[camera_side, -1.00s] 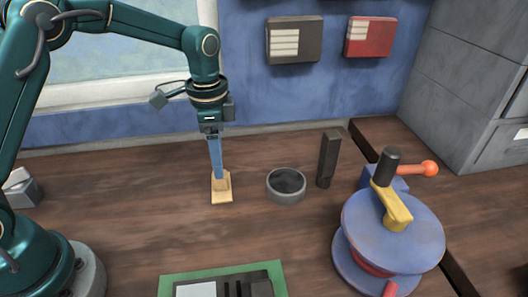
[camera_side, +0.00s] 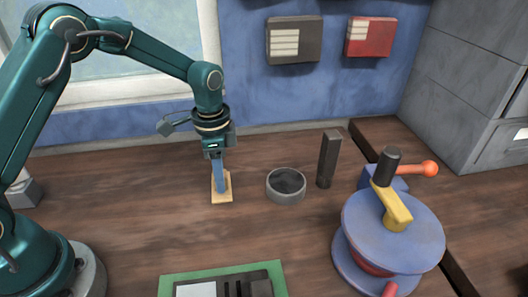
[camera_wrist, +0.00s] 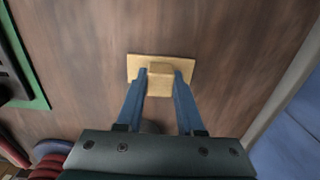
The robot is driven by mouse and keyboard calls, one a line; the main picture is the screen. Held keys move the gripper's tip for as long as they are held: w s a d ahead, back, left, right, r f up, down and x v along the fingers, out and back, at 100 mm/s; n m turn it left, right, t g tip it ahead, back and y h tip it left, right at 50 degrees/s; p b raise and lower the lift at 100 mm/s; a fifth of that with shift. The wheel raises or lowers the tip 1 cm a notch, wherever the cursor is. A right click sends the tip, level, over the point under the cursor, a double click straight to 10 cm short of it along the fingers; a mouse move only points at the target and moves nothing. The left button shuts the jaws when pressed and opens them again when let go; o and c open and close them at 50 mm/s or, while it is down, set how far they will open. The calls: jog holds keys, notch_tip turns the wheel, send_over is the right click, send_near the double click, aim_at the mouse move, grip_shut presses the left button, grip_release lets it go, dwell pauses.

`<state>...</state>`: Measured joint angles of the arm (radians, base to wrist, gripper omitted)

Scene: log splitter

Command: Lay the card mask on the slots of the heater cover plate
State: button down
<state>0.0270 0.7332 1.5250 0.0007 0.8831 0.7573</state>
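The card mask (camera_side: 227,196) is a flat tan card with a raised block on top. It lies on the wooden table and also shows in the wrist view (camera_wrist: 135,66). My gripper (camera_side: 220,190) points down at it, with the blue fingers low beside the block. In the wrist view my gripper (camera_wrist: 160,75) has one finger on each side of the block. I cannot tell whether the fingers press on it. A dark plate with slots (camera_side: 262,288), which looks like the heater cover plate, sits in a green frame (camera_side: 180,281) at the bottom edge, partly cut off.
A grey round bowl (camera_side: 286,186) stands right of the card, with a dark upright block (camera_side: 328,160) beyond it. A blue round device (camera_side: 415,235) with a yellow arm and an orange-knobbed lever stands at the right. The table between card and green frame is clear.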

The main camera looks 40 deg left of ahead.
jog(key=shift+r, duration=0.15)
notch_tip(320, 180, up, 4)
jog(key=shift+a+r, duration=0.15)
jog(key=s+a+r+n, duration=0.2)
jog(key=s+a+r, duration=0.3)
jog(key=a, duration=0.6)
jog(key=s+d+n, duration=0.2)
jog(key=d, duration=1.5)
jog(key=s+d+m, duration=0.4)
jog(key=s+d, duration=0.6)
jog(key=d, duration=0.2)
jog(key=shift+s+d+r, duration=0.15)
jog(key=shift+d+r, duration=0.15)
jog(key=shift+r, duration=0.15)
